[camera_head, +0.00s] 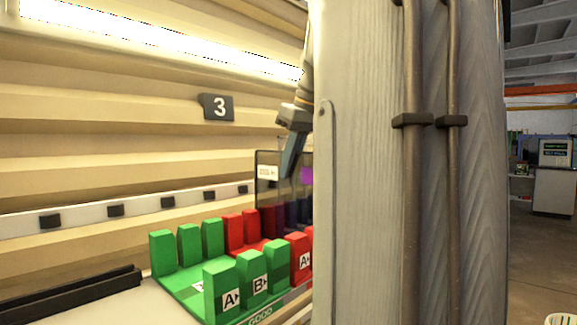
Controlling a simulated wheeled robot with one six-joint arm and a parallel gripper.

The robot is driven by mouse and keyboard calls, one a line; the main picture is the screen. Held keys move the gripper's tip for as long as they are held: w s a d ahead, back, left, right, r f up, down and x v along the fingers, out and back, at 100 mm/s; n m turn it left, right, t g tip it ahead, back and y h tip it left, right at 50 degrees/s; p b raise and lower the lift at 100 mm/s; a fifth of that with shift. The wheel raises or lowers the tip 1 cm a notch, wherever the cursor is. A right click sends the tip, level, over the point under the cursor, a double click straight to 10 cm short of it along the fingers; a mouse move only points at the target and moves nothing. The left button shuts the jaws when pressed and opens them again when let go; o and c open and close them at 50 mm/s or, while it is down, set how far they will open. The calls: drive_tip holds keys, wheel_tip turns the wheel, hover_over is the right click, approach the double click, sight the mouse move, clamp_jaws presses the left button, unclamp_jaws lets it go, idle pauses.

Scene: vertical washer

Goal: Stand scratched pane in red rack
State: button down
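A dark see-through pane (267,188) with a white label and a purple mark stands upright over the red rack (242,228). Its right part is hidden behind a pale upright. Its lower edge is at the red posts, and I cannot tell whether it is seated in a slot. My gripper (292,158) points down at the pane's upper part, with a dark finger overlapping it. The second finger is not clearly seen, so I cannot tell whether it grips the pane.
A green rack (190,283) marked A and B, with "GOOD" on its front, adjoins the red rack on the left. A large pale upright (362,180) with two pipes blocks much of the view. A black rail (80,292) lies at front left.

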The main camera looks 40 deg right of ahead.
drive_tip(key=shift+f, duration=0.4)
idle(0.6)
drive_tip(key=c, duration=1.9)
unclamp_jaws()
drive_tip(key=shift+f, duration=0.1)
drive_tip(key=shift+b+v, duration=0.6)
drive_tip(key=shift+v, duration=3.4)
